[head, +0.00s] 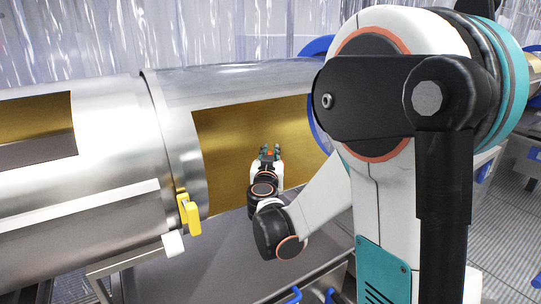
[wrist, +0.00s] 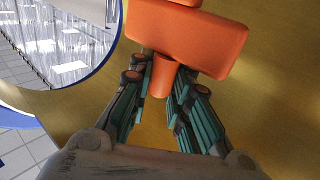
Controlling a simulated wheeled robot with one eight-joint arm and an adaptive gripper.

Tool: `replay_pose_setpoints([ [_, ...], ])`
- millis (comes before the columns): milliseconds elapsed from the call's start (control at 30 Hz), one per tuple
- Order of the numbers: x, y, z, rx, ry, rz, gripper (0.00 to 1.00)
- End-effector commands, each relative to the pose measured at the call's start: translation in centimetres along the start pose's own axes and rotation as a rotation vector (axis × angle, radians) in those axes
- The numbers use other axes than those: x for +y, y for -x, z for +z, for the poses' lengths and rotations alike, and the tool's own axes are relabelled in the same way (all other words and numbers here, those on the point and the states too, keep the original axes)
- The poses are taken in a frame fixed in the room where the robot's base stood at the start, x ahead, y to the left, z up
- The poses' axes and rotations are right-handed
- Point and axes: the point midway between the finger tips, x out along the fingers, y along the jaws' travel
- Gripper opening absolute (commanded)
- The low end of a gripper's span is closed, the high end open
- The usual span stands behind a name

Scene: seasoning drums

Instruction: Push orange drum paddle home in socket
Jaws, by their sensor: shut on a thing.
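The orange paddle (wrist: 190,40) shows large in the wrist view, a broad flat block with a narrower stem (wrist: 162,76) pointing down toward my gripper. My gripper (wrist: 160,85) is shut on that stem, with a finger on each side of it. In the head view my gripper (head: 269,153) is small, in front of the gold opening of the steel drum (head: 200,80), with a speck of orange (head: 270,154) between its fingers. The socket cannot be made out; the far end of the paddle is cut off by the wrist view's upper edge.
A yellow handle (head: 189,214) sits at the drum's lower seam, left of my gripper. A second steel drum section (head: 110,120) lies at left. A grey surface (head: 215,255) runs below the drum. A blue ring (head: 318,130) shows at the drum's right end. Clear strip curtains hang behind.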

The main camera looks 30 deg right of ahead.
Motion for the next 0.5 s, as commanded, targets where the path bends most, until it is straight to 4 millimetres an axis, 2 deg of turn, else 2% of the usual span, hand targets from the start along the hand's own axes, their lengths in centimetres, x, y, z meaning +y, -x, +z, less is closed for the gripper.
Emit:
replay_pose_setpoints([
  [500,0.0,0.0,1.3,0.0,0.0,0.0,0.0],
])
